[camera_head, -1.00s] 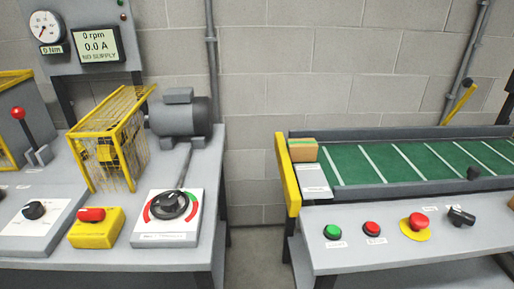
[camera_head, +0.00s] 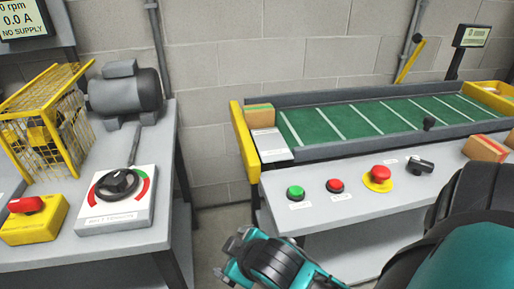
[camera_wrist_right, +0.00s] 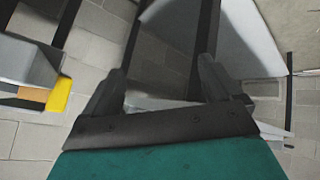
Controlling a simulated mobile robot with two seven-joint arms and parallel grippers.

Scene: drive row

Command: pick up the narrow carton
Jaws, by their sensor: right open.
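One brown carton (camera_head: 258,114) sits at the left end of the green belt, behind a pale plate. Another brown carton (camera_head: 485,148) lies on the bench at the right, partly cut off by my arm. I cannot tell for sure which is the narrow one. My right arm reaches in from the lower right, with its wrist end low in front of the bench, away from both cartons. In the right wrist view my right gripper (camera_wrist_right: 160,90) is open, with nothing seen between its fingers. My left gripper is not in view.
The conveyor (camera_head: 360,122) has a raised rim and a yellow end guard (camera_head: 244,140). Green (camera_head: 295,192) and red (camera_head: 335,186) buttons, an emergency stop (camera_head: 378,176) and a black switch (camera_head: 420,165) line its front. A gap separates it from the motor bench (camera_head: 120,240).

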